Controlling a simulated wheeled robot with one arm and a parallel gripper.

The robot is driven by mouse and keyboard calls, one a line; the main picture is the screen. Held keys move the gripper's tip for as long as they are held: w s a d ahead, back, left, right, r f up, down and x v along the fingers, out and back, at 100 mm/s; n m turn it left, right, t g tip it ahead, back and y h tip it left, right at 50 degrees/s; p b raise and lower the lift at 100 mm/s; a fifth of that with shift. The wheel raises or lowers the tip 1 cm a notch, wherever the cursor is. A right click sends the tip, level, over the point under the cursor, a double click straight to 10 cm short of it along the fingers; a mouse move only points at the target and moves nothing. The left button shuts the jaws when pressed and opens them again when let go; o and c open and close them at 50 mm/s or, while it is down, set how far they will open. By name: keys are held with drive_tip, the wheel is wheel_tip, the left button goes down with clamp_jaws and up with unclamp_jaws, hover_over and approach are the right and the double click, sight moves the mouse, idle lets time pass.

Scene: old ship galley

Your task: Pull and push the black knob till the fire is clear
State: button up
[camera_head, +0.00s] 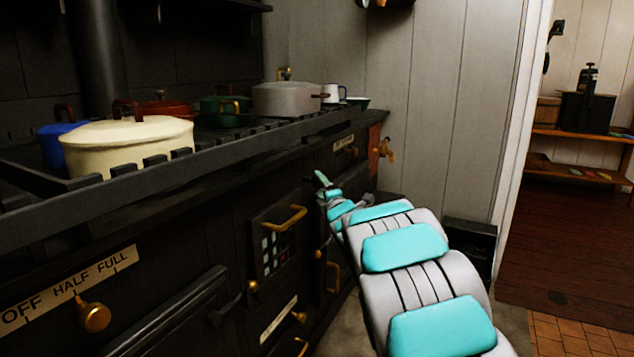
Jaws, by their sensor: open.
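The black range (190,240) fills the left and middle of the head view. A small black knob (217,318) sits at the end of a dark rod low on its front. The rod runs up right to a brass fitting (252,287). Above it is a firebox door (283,240) with small panes and a brass handle; the panes show pale and dull reddish patches, and I cannot tell how clear the fire is. My gripper (322,182) is open near the range front, right of the door and apart from the knob. Its fingertips are small and partly hidden.
A brass dial (96,317) sits under an OFF HALF FULL plate. Several pots, including a cream one (128,143), stand behind the top rail. A brass tap (385,150) juts out at the range's far end. A dark box (470,247) stands on the floor beyond my arm.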

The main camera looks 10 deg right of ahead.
sight(318, 183)
drive_tip(key=shift+w+a+r, duration=0.1)
drive_tip(key=shift+w+a, duration=0.1)
drive_tip(key=shift+w, duration=0.9)
drive_tip(key=shift+w+a+r, duration=0.1)
drive_tip(key=shift+w+a, duration=0.05)
drive_tip(key=shift+w, duration=0.9)
clamp_jaws()
drive_tip(key=shift+d, duration=0.1)
